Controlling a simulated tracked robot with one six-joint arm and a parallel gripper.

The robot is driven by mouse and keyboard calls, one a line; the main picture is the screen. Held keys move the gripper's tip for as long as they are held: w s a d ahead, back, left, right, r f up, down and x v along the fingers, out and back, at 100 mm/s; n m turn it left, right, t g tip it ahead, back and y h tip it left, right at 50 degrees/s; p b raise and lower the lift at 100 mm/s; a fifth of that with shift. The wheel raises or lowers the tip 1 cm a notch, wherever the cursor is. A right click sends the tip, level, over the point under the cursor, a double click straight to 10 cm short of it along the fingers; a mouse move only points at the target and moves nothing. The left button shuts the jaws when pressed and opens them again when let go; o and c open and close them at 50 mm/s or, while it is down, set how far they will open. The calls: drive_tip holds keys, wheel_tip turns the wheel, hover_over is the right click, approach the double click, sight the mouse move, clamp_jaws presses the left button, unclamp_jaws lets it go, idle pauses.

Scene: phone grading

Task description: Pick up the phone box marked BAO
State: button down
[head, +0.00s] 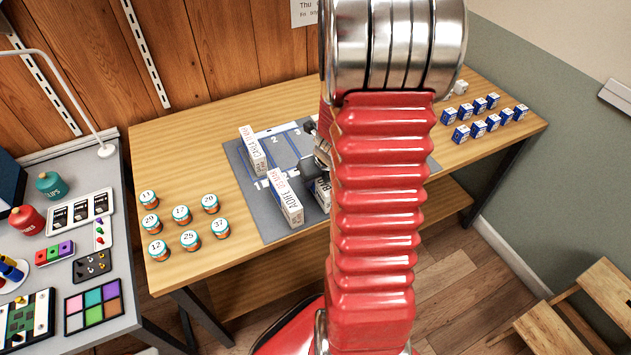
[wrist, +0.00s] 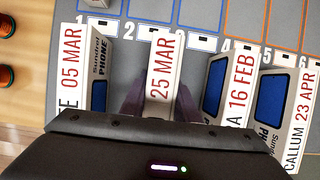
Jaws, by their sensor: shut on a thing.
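In the wrist view a slim box dated 25 MAR (wrist: 162,62) stands between the dark fingers of my gripper (wrist: 160,103). The fingers are shut on its two sides. My gripper's body covers the name end of its label there. In the head view a box with a label starting with B (head: 323,187) shows beside my arm, which hides much of it; the full name is not readable. I cannot tell whether the held box is clear of the mat.
The box dated 05 MAR (wrist: 73,65) is close on the left; boxes dated 16 FEB (wrist: 241,85) and 23 APR (wrist: 302,110) stand to the right. The grey mat (head: 243,190) has numbered outlines. Round tins (head: 181,215) and small blue-white boxes (head: 478,128) flank it.

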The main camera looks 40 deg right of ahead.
wheel_tip(320, 180, up, 10)
drive_tip(key=shift+f, duration=0.15)
idle(0.4)
idle(0.7)
